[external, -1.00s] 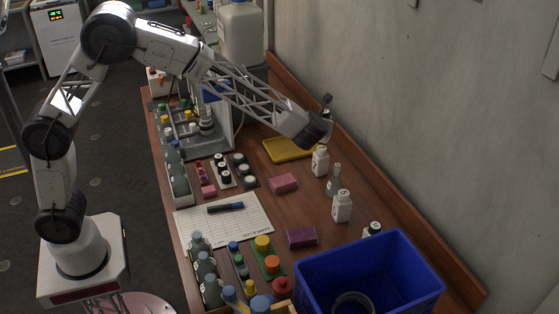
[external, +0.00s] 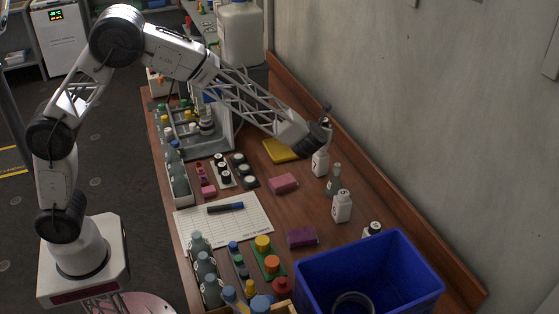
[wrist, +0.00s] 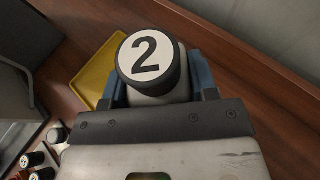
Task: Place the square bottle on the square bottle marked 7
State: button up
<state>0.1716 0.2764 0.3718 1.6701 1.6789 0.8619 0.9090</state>
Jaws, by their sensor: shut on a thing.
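A white square bottle (wrist: 165,90) with a black cap and a white label reading 2 is between the blue fingers of my gripper (wrist: 158,76) in the wrist view. My gripper is shut on it. In the external view its dark cap (external: 326,108) shows above my gripper (external: 324,131), and the hand hides most of it. Another white square bottle (external: 320,164) stands on the bench directly below my gripper in the picture. Its front mark looks like a 7. The hand hides its top, so I cannot tell whether the two bottles touch.
A glass bottle (external: 333,180) and another white bottle (external: 342,207) stand close by along the wall side. A yellow tray (external: 281,150) lies left of the gripper. Pink (external: 284,183) and purple (external: 301,237) blocks and a blue bin (external: 412,292) are nearer the camera.

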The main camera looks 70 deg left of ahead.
jog(key=shift+f, duration=0.15)
jog(key=o, duration=1.1)
jog(key=shift+r, duration=0.2)
jog(key=v, duration=1.2)
jog(key=shift+a, duration=0.1)
